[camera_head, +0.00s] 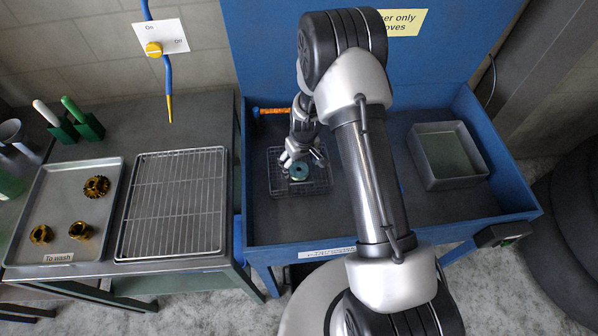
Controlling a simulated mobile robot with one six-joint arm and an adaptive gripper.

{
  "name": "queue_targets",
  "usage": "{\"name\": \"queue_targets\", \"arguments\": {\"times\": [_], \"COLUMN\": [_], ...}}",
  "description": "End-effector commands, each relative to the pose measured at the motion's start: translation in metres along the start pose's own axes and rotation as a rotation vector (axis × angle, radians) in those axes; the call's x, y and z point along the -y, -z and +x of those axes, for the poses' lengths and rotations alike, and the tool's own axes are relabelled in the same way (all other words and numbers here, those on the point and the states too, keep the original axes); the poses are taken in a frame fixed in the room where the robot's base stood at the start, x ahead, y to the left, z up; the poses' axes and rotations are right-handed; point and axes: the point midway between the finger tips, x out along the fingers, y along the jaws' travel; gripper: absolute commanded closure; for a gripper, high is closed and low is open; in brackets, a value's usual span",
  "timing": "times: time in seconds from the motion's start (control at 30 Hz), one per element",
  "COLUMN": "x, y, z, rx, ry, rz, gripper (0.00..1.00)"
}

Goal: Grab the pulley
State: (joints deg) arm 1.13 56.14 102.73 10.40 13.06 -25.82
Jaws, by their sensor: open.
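A teal round part with a centre hole, which looks like the pulley (299,172), lies in a wire basket (318,188) inside the blue wash basin. My gripper (300,158) reaches down over the basket, close above the pulley and at its upper edge. It is open, with its fingers apart near the part. Whether a finger touches the pulley cannot be told from this height. My arm hides part of the basin to the right of the basket.
The blue basin (255,215) has raised walls. A grey metal bin (447,156) stands in its right side. On the left bench are a tray (62,215) with three brassy gears, labelled "To wash", and an empty wire rack (172,205). A blue hose (168,75) hangs above.

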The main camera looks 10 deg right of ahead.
Motion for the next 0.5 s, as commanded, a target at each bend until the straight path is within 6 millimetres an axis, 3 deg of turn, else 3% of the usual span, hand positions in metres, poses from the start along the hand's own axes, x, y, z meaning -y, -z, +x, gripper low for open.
{"name": "queue_targets", "arguments": {"times": [0.1, 0.2, 0.43, 0.5], "x": [-0.003, -0.003, -0.003, -0.003], "y": [-0.004, -0.003, -0.003, -0.003], "z": [0.024, 0.035, 0.035, 0.035], "rx": [0.002, 0.001, 0.0, 0.0], "ry": [0.0, 0.0, 0.0, 0.0], "rz": [0.002, 0.001, 0.001, 0.001], "gripper": [0.22, 0.22, 0.22, 0.26]}}
